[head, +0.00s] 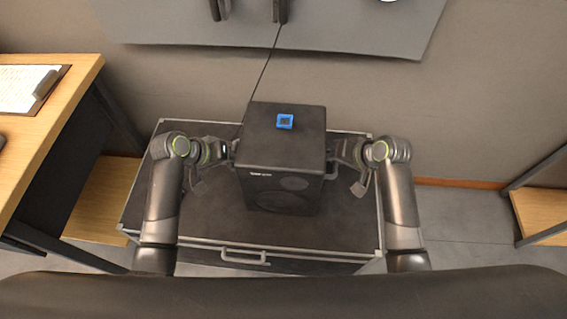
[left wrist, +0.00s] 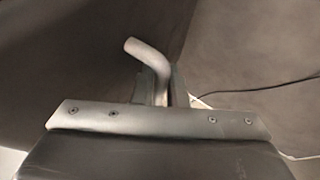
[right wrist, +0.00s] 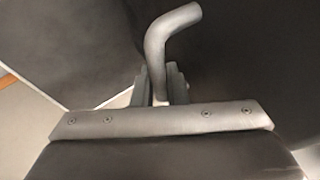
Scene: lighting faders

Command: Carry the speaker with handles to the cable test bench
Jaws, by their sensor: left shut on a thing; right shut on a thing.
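The speaker (head: 280,151) is a black box with a small blue square piece (head: 285,121) on its top. It is upright over a black case with metal edges; I cannot tell whether it rests on the lid or hangs just above it. My left gripper (head: 233,149) is shut on the handle at its left side, and that bent grey handle (left wrist: 148,56) shows between the fingers in the left wrist view. My right gripper (head: 333,157) is shut on the right side handle, whose bent bar (right wrist: 166,40) shows in the right wrist view. I cannot tell which surface is the cable test bench.
The black case (head: 345,222) has a front handle (head: 244,256). A wooden-topped table (head: 62,108) with a clipboard (head: 28,88) stands at the left. A low wooden shelf (head: 543,211) is at the right edge. A grey panel (head: 350,28) is on the wall, with a thin cable below it.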

